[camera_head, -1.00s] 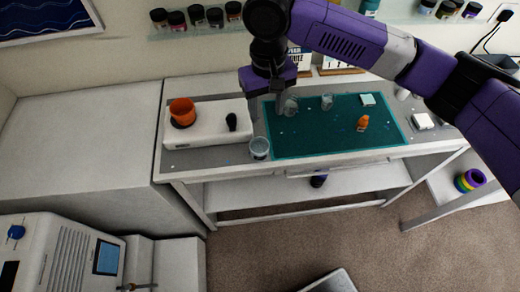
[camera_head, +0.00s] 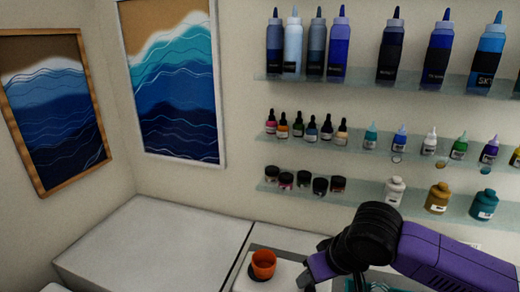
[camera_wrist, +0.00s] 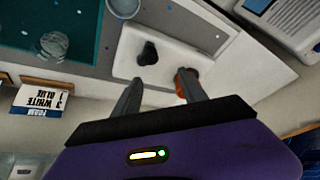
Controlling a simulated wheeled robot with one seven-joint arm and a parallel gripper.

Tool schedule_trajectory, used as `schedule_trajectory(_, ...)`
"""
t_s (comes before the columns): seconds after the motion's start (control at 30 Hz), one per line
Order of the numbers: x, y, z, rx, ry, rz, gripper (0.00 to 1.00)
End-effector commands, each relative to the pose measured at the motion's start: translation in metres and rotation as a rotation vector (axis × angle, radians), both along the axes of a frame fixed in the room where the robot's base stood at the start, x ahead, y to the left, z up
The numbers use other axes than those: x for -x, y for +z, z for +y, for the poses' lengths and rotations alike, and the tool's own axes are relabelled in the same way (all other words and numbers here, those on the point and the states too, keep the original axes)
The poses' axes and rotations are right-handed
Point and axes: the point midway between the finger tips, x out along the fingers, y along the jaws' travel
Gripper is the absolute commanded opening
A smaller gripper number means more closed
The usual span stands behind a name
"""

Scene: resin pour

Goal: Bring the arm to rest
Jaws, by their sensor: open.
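The orange cup (camera_wrist: 181,84) shows beside the right fingertip, on a white flat-topped unit (camera_wrist: 190,55). I cannot tell whether finger and cup touch.
In the wrist view a black object (camera_wrist: 148,53) lies on the white unit, with clear cups (camera_wrist: 123,7) (camera_wrist: 52,46) nearby and a teal mat (camera_wrist: 20,25). Glass shelves (camera_head: 390,85) of bottles line the wall above my arm. A bare white cabinet top (camera_head: 150,245) is at left.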

Motion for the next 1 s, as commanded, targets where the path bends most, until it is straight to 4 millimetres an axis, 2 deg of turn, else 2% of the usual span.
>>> schedule_trajectory(0.17,0.003,-0.027,-0.020,0.018,0.165,-0.195,0.50)
schedule_trajectory(0.27,0.017,-0.044,-0.041,0.033,0.253,-0.293,0.50)
schedule_trajectory(0.37,0.042,-0.063,-0.064,0.044,0.333,-0.373,0.50)
schedule_trajectory(0.53,0.102,-0.091,-0.097,0.042,0.434,-0.477,0.50)
schedule_trajectory(0.7,0.172,-0.110,-0.115,0.014,0.485,-0.558,0.50)
schedule_trajectory(0.87,0.239,-0.118,-0.116,-0.028,0.486,-0.627,0.50)
schedule_trajectory(1.0,0.292,-0.116,-0.108,-0.069,0.451,-0.687,0.50)
